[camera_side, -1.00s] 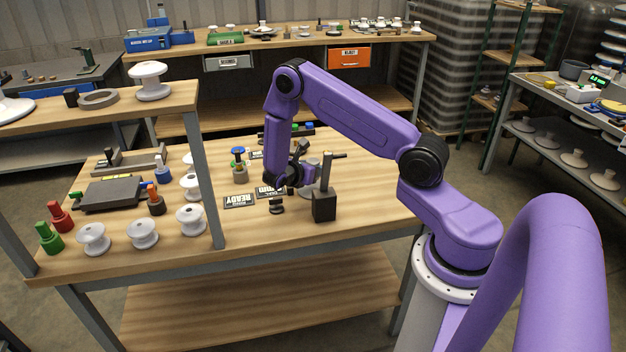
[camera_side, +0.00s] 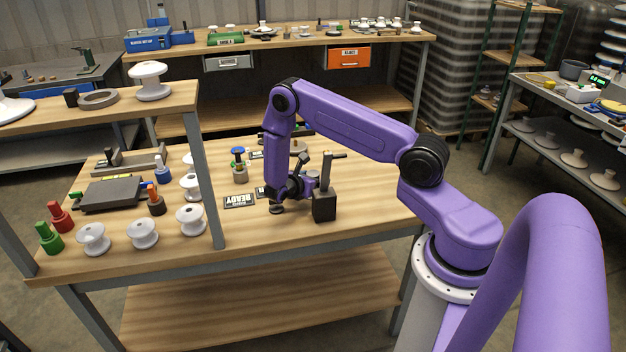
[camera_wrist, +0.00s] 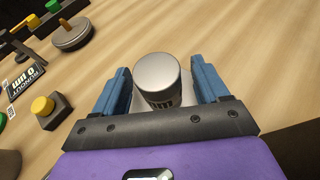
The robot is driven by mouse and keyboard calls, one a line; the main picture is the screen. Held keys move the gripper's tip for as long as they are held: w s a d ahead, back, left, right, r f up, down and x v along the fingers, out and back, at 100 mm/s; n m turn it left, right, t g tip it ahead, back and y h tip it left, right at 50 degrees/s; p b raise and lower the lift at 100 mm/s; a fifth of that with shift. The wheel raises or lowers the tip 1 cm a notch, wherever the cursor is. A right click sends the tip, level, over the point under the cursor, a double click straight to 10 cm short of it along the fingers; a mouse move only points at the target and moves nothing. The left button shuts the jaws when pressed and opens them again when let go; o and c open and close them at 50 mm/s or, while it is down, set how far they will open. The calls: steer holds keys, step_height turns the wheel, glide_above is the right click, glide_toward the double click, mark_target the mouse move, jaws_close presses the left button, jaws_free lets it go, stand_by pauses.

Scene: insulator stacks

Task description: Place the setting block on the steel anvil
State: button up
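A silver-grey cylinder with dark lettering on its side (camera_wrist: 158,78), which looks like the setting block, stands between my fingers in the wrist view. My gripper (camera_wrist: 162,84) is open around it, with its blue fingers on either side and small gaps showing. A pale base shows partly under the cylinder. In the side view my gripper (camera_side: 284,198) is low over the bench, left of a black block with an upright post (camera_side: 324,205). A round grey metal disc with a knob (camera_wrist: 72,35) lies at upper left in the wrist view. I cannot tell which piece is the steel anvil.
A yellow button on a dark block (camera_wrist: 44,110) and a RUNOUT sign (camera_wrist: 26,85) lie left of my gripper in the wrist view. A READY sign (camera_side: 239,201) and white insulators (camera_side: 142,233) are left on the bench.

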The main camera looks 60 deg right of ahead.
steer(key=shift+r, duration=0.1)
steer(key=shift+a+r, duration=0.15)
steer(key=shift+a, duration=0.1)
steer(key=v, duration=1.1)
steer(key=shift+a+r, duration=0.25)
steer(key=shift+a, duration=0.2)
steer(key=s+a+r+m+y, duration=0.4)
steer(key=s+a+r+y, duration=0.1)
steer(key=s+a+r, duration=0.5)
steer(key=s+a+r+y, duration=0.2)
steer(key=s+y, duration=0.1)
steer(key=s, duration=0.3)
steer(key=s+a+r+m+y, duration=0.1)
steer(key=s+a+r+y, duration=0.2)
steer(key=s, duration=0.3)
steer(key=s+a+r+y, duration=0.2)
steer(key=s+a, duration=0.1)
steer(key=s, duration=0.4)
steer(key=shift+r+y, duration=0.35)
steer(key=shift+y, duration=0.05)
